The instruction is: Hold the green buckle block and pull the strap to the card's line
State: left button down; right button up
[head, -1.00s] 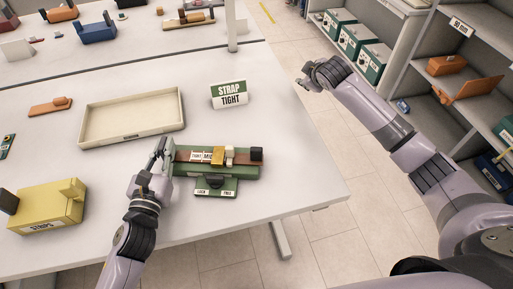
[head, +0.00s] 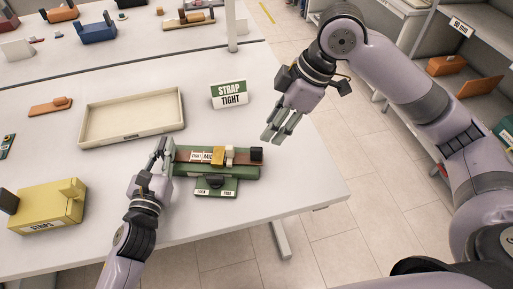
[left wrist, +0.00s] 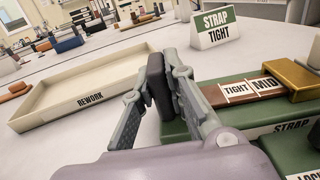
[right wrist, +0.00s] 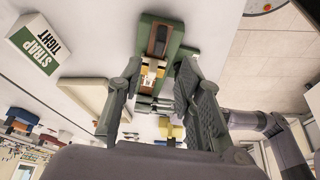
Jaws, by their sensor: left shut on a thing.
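The green buckle block (head: 245,172) lies near the table's front edge; it also shows in the left wrist view (left wrist: 250,138). A brown strap (head: 183,155) runs along its top through a gold buckle (head: 217,155), with TIGHT and MID labels showing. A white piece and a black end piece (head: 256,153) sit to the right of the buckle. My left gripper (head: 164,153) is shut at the block's left end, on what seems a dark end part of it. My right gripper (head: 278,137) is open and empty, right of and above the block. The STRAP TIGHT card (head: 229,96) stands behind the block.
An empty beige REWORK tray (head: 132,137) lies behind and left of the block. A yellow STRAPS block (head: 48,207) stands at the front left, an orange piece (head: 50,107) farther back. The table is clear right of the card.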

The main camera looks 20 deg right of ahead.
aim_at(257, 148)
jog(key=x, duration=1)
jog(key=shift+c, duration=0.5)
grip_shut()
